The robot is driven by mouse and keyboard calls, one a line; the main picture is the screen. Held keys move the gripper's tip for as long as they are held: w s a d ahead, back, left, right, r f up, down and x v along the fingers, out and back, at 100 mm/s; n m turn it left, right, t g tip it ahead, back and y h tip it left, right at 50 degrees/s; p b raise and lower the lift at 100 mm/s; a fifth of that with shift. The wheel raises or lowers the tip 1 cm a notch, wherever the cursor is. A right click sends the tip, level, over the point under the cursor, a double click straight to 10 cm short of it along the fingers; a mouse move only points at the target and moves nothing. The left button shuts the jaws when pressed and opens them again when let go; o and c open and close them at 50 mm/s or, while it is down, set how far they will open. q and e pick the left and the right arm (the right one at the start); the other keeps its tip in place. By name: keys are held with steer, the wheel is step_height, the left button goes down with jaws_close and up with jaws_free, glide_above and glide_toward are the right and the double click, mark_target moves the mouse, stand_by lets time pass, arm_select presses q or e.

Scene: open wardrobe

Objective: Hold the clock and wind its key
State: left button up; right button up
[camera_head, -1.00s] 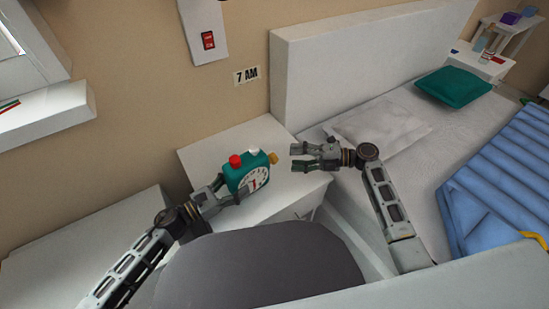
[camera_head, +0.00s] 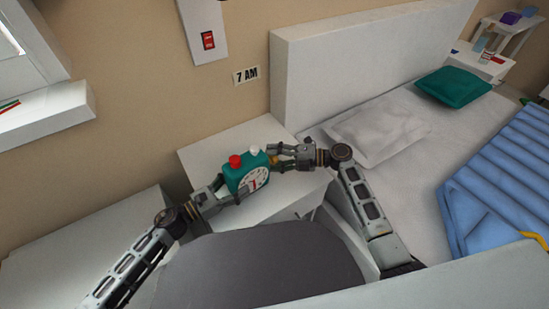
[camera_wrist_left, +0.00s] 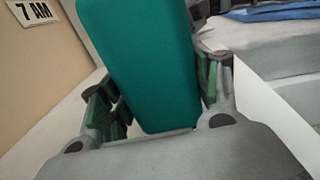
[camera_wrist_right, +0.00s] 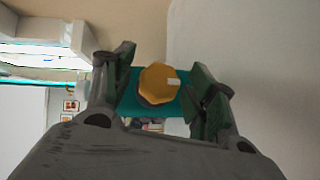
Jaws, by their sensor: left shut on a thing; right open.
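The clock (camera_head: 245,175) is a teal box with a white dial, a red button and a white button on top. My left gripper (camera_head: 226,188) is shut on it from the left, and its teal side fills the left wrist view (camera_wrist_left: 145,60). The yellow key (camera_wrist_right: 158,84) sits on the clock's right side. In the right wrist view it lies between the spread fingers of my right gripper (camera_wrist_right: 160,92), with gaps on both sides. In the head view my right gripper (camera_head: 272,158) reaches the key from the right and mostly hides it.
The white nightstand (camera_head: 215,151) is under the clock. The bed with a grey pillow (camera_head: 375,135) is on the right. A "7 AM" sign (camera_head: 246,75) and a red switch (camera_head: 208,40) are on the wall behind.

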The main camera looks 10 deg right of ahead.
steer(key=c, duration=1)
steer(key=shift+c, duration=0.2)
steer(key=shift+m+g+h, duration=0.3)
steer(key=shift+m+h, duration=0.1)
steer(key=shift+h, duration=0.1)
steer(key=shift+m+g+h, duration=0.7)
steer(key=shift+m+h, duration=0.2)
steer(key=m+g+h, duration=0.2)
steer(key=g, duration=0.1)
steer(key=shift+r+h, duration=0.1)
steer(key=shift+h, duration=0.2)
steer(key=shift+w+a+m+g+h, duration=0.1)
steer(key=shift+m+g+h, duration=0.7)
steer(key=shift+m+g, duration=0.3)
steer(key=m+g+h, duration=0.1)
steer(key=g, duration=0.2)
steer(key=shift+m+g+h, duration=0.3)
steer(key=shift+m+h, duration=0.1)
steer(key=shift+g, duration=0.4)
